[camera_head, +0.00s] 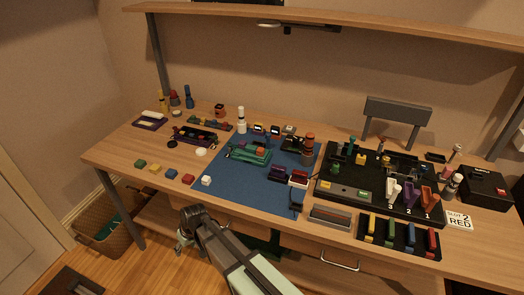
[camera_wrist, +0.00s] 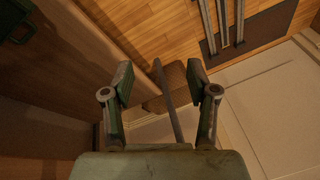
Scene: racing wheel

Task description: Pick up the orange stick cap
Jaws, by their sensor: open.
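I cannot say for sure which piece is the orange stick cap. An orange upright piece (camera_head: 428,200) stands on the black board at the right, beside a purple one (camera_head: 409,194). A small orange-red piece (camera_head: 220,110) stands at the back left of the table. My gripper (camera_head: 184,246) hangs in front of the table's front edge, low and far from both. In the wrist view my gripper (camera_wrist: 159,68) is open, with its two fingers apart and nothing between them. That view shows the floor and no orange piece.
The wooden table (camera_head: 130,155) holds a blue mat (camera_head: 235,188) with several small parts, and a black board (camera_head: 333,188) with colored pieces. A shelf (camera_head: 350,28) runs above. A wicker basket (camera_head: 105,232) stands on the floor at left. Small blocks line the left front.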

